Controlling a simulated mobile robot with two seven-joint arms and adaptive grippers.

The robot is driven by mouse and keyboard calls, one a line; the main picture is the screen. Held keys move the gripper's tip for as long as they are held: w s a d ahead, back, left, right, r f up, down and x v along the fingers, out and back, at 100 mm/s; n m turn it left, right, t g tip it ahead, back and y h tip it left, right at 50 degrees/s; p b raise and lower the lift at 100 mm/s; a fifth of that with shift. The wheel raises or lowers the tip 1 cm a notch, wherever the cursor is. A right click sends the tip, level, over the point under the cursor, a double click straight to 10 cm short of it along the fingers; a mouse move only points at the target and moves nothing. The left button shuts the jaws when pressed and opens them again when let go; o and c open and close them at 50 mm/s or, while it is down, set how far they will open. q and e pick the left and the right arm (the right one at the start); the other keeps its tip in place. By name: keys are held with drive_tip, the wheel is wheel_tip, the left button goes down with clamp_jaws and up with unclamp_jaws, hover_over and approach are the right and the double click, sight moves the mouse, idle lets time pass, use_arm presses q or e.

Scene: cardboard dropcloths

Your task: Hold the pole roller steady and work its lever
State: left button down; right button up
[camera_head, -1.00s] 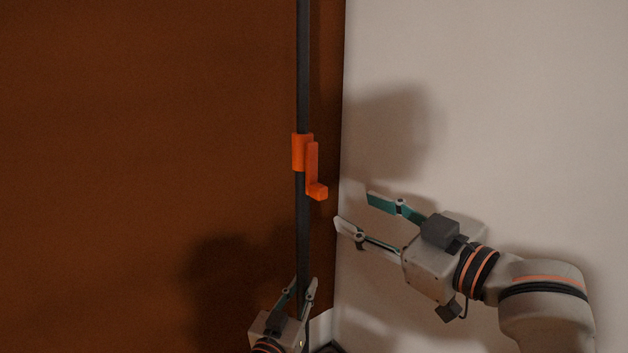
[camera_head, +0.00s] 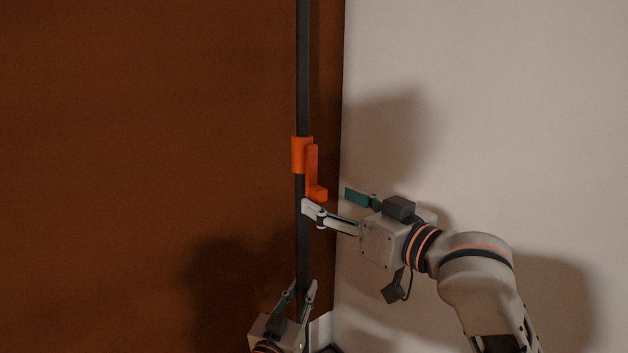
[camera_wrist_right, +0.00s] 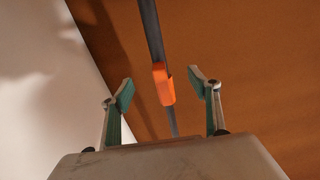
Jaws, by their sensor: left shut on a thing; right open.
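The pole roller's dark pole (camera_head: 302,75) stands upright in front of the brown wall. An orange collar (camera_head: 301,155) sits around it, with an orange lever (camera_head: 313,170) hanging down its right side and ending in a small foot. My left gripper (camera_head: 301,287) is shut on the pole, low down, below the lever. My right gripper (camera_head: 332,200) is open just right of and below the lever's foot, one finger near the pole. In the right wrist view the orange part (camera_wrist_right: 163,84) shows between the open fingers (camera_wrist_right: 167,92), beyond their tips; nothing is held.
A brown wall (camera_head: 140,120) fills the left and a pale wall (camera_head: 520,90) the right, meeting at a vertical edge just right of the pole. Something pale and dark (camera_head: 325,335) stands at the bottom beside my left gripper. The space above the lever is clear.

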sight(323, 197)
drive_tip(key=shift+x, duration=2.35)
drive_tip(key=c, duration=1.7)
drive_tip(key=shift+c, duration=0.2)
drive_tip(key=shift+s, duration=0.1)
